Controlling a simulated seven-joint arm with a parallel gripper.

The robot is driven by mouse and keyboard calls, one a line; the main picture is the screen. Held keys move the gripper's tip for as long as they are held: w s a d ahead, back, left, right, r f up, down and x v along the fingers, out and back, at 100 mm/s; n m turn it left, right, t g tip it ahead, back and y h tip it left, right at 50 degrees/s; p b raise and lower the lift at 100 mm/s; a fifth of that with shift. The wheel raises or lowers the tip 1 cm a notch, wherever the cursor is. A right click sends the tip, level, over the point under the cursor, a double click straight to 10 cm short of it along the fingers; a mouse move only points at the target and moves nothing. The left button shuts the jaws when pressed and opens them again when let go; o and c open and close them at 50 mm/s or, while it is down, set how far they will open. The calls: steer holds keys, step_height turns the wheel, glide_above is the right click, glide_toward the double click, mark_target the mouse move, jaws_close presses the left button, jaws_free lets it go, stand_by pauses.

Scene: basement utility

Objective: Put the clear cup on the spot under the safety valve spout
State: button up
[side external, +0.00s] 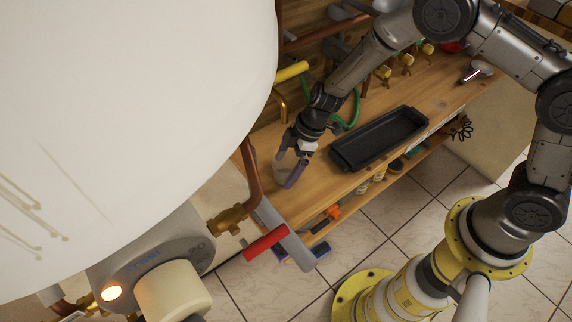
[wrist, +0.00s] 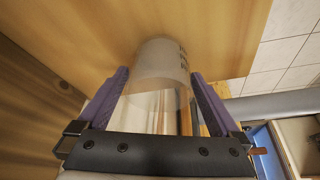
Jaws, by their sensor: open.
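The clear cup (wrist: 160,65), with dark markings on its side, is between the fingers of my gripper (wrist: 160,95) in the wrist view. The fingers are open, one on either side of it; I cannot tell whether they touch it. In the side external view, my gripper (side external: 288,170) reaches down to the wooden bench (side external: 325,190), and the cup (side external: 283,172) is small and partly hidden by the fingers. A brass valve (side external: 228,218) joins a copper pipe (side external: 251,175) beside the heater. I cannot pick out the safety valve's spout or the spot under it.
A black tray (side external: 380,138) lies on the bench right of my gripper. A red handle (side external: 265,243) and grey bar (side external: 285,238) are near the bench's front left end. The large white tank (side external: 120,90) blocks the left. A green hose (side external: 350,115) lies behind.

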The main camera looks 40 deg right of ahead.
steer(key=s+d+r+m, duration=0.1)
steer(key=s+d+r, duration=0.25)
steer(key=r, duration=0.65)
steer(key=s+d+r+m, duration=0.15)
steer(key=d+r, duration=0.25)
steer(key=r, duration=0.6)
steer(key=s+d+r+m+t+h, duration=0.1)
steer(key=s+d+r+m, duration=0.2)
steer(key=s, duration=0.4)
steer(key=s+d+r+m+t+h, duration=0.1)
steer(key=s+d+r+m, duration=0.2)
steer(key=s, duration=0.4)
steer(key=s+d+r+m+t+h, duration=0.1)
steer(key=s+d+r+m+h, duration=0.1)
steer(key=s+d+r+m, duration=0.2)
steer(key=s+m, duration=0.1)
steer(key=s, duration=0.2)
steer(key=shift+d+t, duration=0.3)
steer(key=shift+t, duration=0.1)
steer(key=shift+r, duration=0.1)
steer(key=shift+c, duration=0.3)
